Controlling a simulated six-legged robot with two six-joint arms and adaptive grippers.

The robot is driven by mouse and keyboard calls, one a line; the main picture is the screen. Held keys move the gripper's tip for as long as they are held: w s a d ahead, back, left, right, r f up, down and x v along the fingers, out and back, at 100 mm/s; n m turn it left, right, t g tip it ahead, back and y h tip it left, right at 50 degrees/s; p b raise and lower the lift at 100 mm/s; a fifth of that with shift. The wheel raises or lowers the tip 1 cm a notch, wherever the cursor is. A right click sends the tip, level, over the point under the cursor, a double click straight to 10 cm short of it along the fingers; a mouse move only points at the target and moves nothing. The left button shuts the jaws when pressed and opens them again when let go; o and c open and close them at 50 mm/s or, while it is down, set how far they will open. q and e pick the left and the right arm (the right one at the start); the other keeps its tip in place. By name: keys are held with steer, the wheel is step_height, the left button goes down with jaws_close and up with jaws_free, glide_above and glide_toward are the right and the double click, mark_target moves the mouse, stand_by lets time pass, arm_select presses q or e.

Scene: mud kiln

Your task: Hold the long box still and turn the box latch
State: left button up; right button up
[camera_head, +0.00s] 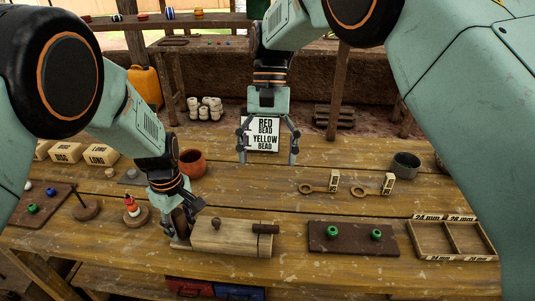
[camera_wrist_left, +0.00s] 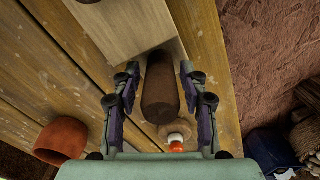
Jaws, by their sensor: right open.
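The long box (camera_head: 232,237), pale wood, lies on the bench near its front edge in the head view. It also shows at the top of the left wrist view (camera_wrist_left: 130,25). A dark cylindrical piece (camera_head: 265,228), seemingly the latch, is at its right end, and a small dark knob is on its top (camera_head: 215,224). A dark brown cylindrical handle (camera_wrist_left: 161,88) is at its left end. My left gripper (camera_wrist_left: 160,80) is open around this handle, with narrow gaps on both sides. My right gripper (camera_head: 268,158) is open and empty above the bench, behind the box.
A sign (camera_head: 263,134) reading red bead, yellow bead shows between my right fingers. A brown board (camera_head: 352,250) with green beads and a divided tray (camera_head: 455,255) lie to the right. An orange pot (camera_head: 192,163), a red-and-white bottle (camera_head: 131,207) and a dark disc stand (camera_head: 88,211) are left.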

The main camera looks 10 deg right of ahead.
arm_select(q)
steer(key=shift+o, duration=0.7)
steer(key=shift+r, duration=0.15)
step_height(320, 180, up, 12)
steer(key=shift+f, duration=0.1)
steer(key=shift+s, duration=0.1)
